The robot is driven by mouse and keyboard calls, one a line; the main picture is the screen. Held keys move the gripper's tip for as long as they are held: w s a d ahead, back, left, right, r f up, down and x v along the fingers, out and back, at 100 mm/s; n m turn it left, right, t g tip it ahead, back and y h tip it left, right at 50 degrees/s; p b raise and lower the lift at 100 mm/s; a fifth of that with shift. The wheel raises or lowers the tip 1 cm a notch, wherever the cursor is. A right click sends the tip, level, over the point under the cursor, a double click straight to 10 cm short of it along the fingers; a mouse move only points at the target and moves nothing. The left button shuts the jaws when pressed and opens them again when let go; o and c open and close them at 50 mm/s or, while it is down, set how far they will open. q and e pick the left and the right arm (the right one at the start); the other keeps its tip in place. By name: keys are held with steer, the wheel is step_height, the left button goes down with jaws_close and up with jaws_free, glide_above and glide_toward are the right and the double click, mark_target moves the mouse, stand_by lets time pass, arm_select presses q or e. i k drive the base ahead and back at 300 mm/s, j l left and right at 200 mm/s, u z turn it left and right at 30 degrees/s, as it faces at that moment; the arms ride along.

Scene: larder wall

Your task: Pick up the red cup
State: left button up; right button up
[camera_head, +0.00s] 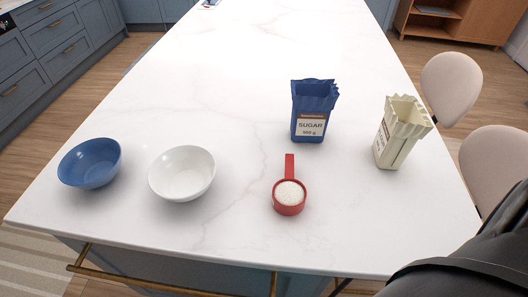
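The red cup (289,207) is a small measuring cup with a straight handle. It sits upright on the white countertop (235,105), near the front and right of the middle. It holds a white, grainy heap, and its handle points away toward the back. Neither of my grippers is in view. Part of my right arm, dark grey, shows at the lower right corner, apart from the cup.
A blue sugar bag (310,112) stands behind the cup, and a cream bag (397,135) stands to its right. A white bowl (182,174) and a blue bowl (90,164) stand to its left. The counter's back half is mostly clear. Chairs (452,85) stand at the right.

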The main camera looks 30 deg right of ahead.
mark_target(289, 194)
steer(key=z, duration=1.15)
